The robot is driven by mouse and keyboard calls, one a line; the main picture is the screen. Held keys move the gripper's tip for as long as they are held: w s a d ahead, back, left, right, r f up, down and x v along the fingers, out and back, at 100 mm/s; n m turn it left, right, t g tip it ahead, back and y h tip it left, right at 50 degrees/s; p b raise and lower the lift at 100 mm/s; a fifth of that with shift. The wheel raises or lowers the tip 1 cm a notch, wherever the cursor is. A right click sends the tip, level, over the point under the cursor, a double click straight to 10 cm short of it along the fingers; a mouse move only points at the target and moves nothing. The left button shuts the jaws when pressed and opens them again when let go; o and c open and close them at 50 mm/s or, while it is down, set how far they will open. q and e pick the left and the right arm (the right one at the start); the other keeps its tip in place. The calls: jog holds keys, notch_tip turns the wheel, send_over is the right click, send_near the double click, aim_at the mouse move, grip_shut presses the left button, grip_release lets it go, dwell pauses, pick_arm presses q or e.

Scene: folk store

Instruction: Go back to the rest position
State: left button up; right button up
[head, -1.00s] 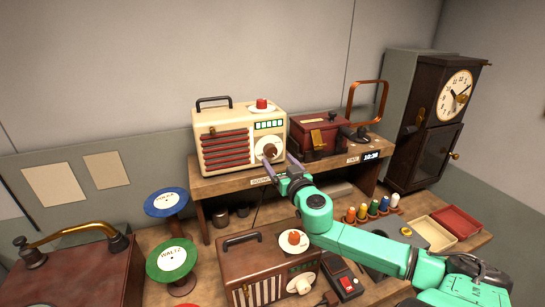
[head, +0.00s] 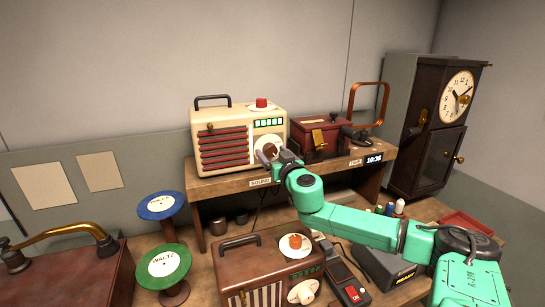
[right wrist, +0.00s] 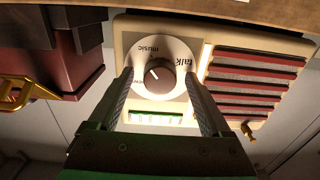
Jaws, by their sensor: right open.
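My right gripper (head: 271,156) is in front of the cream radio (head: 222,125) on the raised shelf, at the height of its round dial. In the right wrist view, its two fingers (right wrist: 161,100) stand apart on either side of the brown knob (right wrist: 158,74) at the centre of the white dial (right wrist: 150,52). The dial bears the words "music" and "talk". Nothing is held between the fingers. I cannot tell whether a fingertip touches the dial face. My left gripper is not in view.
On the shelf (head: 220,185) stand a dark red box (head: 320,138) and a copper loop (head: 370,95). Below are a brown radio (head: 265,265), green (head: 164,263) and blue (head: 160,206) discs and a handset device (head: 345,280). A dark clock (head: 430,130) stands at the right.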

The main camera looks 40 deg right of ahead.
jog(key=c, duration=0.9)
jog(key=shift+o, duration=0.2)
jog(key=o, duration=0.9)
jog(key=shift+o, duration=0.2)
